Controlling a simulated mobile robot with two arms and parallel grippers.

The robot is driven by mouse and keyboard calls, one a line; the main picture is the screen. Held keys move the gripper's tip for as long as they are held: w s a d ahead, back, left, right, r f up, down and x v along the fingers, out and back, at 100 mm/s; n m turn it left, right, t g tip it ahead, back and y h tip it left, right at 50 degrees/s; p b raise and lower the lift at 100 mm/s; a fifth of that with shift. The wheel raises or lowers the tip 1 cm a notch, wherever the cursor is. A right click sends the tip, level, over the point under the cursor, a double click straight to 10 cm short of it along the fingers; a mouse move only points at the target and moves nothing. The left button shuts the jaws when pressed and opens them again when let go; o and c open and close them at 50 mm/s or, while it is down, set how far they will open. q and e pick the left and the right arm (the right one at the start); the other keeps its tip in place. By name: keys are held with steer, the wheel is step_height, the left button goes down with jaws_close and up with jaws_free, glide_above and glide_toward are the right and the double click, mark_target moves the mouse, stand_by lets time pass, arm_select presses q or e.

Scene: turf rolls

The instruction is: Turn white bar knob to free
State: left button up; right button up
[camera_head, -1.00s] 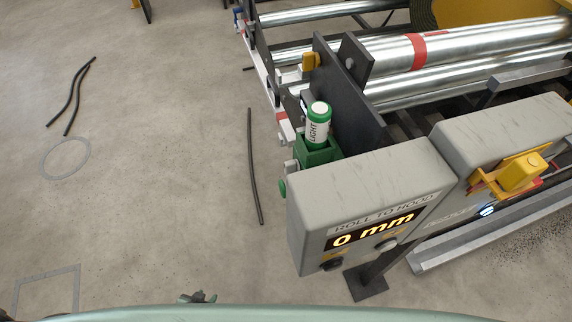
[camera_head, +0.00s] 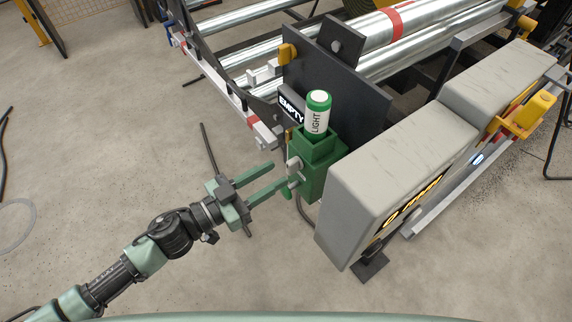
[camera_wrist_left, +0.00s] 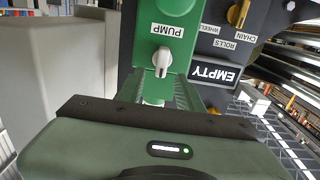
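The white bar knob (camera_wrist_left: 162,62) sits on a green panel (camera_wrist_left: 182,42) beside a label reading PUMP, upside down in the left wrist view. In the head view a pale knob (camera_head: 294,163) shows on the side of the green box (camera_head: 318,160). My left gripper (camera_head: 287,172) is open, its two green fingers pointing at that side of the box. In the left wrist view the fingers reach toward the knob, partly hidden by the gripper body. I cannot tell whether they touch it. No "free" marking is readable. My right gripper is not in view.
A green-and-white LIGHT cylinder (camera_head: 317,112) stands on the box. A grey display cabinet (camera_head: 385,170) stands close on the right. A dark plate with an EMPTY sign (camera_head: 291,107) and metal rollers (camera_head: 400,35) lie behind. A yellow knob (camera_wrist_left: 238,13) is nearby.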

mark_target(287, 166)
arm_select(q)
steer(key=x, duration=0.4)
steer(key=shift+w+d, duration=0.2)
steer(key=shift+c, duration=0.6)
jaws_close()
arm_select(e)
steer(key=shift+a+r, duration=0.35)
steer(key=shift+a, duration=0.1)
